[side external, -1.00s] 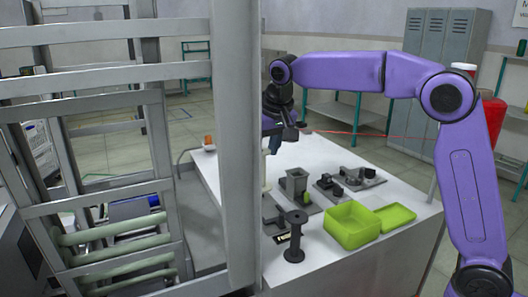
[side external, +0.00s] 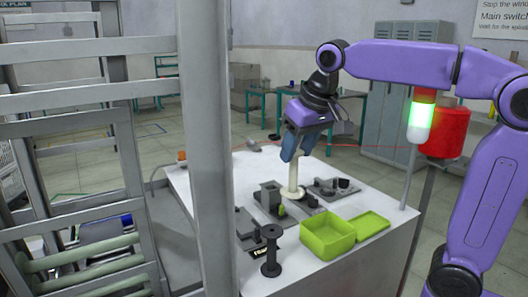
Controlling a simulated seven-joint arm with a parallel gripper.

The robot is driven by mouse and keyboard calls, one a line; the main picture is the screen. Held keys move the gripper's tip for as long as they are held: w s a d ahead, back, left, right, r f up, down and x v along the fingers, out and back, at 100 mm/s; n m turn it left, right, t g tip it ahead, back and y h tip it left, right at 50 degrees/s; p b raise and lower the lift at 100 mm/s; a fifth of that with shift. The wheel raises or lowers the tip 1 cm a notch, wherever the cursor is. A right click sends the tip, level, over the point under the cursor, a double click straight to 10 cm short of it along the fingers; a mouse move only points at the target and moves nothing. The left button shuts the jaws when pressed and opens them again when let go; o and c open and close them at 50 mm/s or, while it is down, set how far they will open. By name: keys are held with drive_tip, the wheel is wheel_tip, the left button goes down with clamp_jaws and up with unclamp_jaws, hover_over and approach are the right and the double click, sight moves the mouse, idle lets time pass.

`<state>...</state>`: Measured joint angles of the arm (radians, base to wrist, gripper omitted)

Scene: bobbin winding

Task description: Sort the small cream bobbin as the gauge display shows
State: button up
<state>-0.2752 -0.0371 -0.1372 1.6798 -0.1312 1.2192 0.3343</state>
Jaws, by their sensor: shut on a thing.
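My gripper (side external: 292,158) has blue fingers and points down over the middle of the white table. It is shut on the small cream bobbin (side external: 294,178), which hangs nearly upright with its wide flange low. The flange is close above or beside the grey fixtures; I cannot tell if it touches anything.
A lime green box (side external: 327,240) with its lid (side external: 362,225) open stands at the front right. A black spool-shaped post (side external: 271,252) stands at the front. Grey fixtures (side external: 270,197) and dark ones (side external: 335,187) fill the middle. A grey pillar (side external: 205,150) hides the table's left part.

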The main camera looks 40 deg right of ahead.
drive_tip(key=s+d, duration=0.4)
drive_tip(key=s, duration=0.4)
drive_tip(key=shift+a+f, duration=0.1)
drive_tip(key=shift+f, duration=2.3)
drive_tip(key=shift+f, duration=1.1)
drive_tip(key=shift+f, duration=0.3)
drive_tip(key=shift+f, duration=1.3)
drive_tip(key=o, duration=0.9)
